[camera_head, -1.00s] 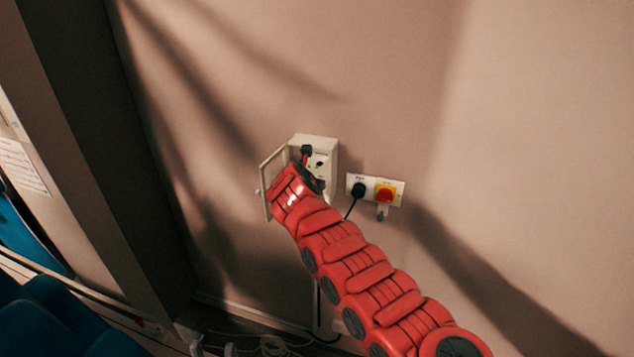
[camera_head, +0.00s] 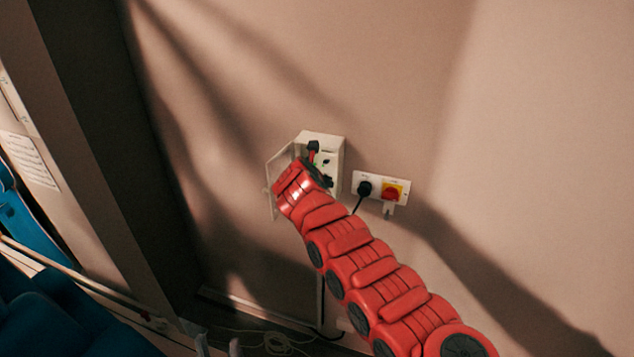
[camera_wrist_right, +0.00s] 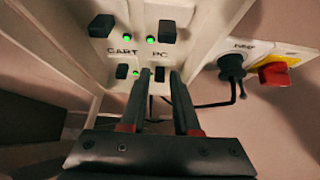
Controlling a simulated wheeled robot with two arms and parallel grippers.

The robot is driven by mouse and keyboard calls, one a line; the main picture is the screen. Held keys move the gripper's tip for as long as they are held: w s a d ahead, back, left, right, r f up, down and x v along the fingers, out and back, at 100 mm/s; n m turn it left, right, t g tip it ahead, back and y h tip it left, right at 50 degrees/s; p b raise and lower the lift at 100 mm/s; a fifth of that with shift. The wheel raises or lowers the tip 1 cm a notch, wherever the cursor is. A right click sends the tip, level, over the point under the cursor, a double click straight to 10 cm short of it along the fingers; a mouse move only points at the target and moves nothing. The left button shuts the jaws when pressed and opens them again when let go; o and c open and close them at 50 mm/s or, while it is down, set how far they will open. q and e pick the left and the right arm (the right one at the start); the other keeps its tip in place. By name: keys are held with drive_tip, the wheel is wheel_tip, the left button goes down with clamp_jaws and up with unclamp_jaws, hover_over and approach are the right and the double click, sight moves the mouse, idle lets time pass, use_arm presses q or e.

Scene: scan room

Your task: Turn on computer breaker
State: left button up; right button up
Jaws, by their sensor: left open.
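The breaker box (camera_head: 323,143) is a white wall box with its door open to the left. The right wrist view shows its panel with the labels CART (camera_wrist_right: 122,51) and PC (camera_wrist_right: 160,55). Several black switches and green lights sit around them. My right gripper (camera_head: 320,165) is at the box. Its two fingers (camera_wrist_right: 160,75) are apart, with the lower right black switch showing between their tips; I cannot tell whether they touch it. That switch's light is not visible. My left gripper (camera_head: 218,347) shows only its fingertips, spread and empty, at the bottom edge.
Right of the box is a wall plate (camera_head: 367,177) with a black plug (camera_head: 364,188) and a red knob on yellow (camera_head: 391,193). Cables (camera_head: 275,343) lie on the floor. Blue chairs (camera_head: 60,310) stand at lower left.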

drive_tip(key=b+v, duration=0.6)
drive_tip(key=v, duration=1.1)
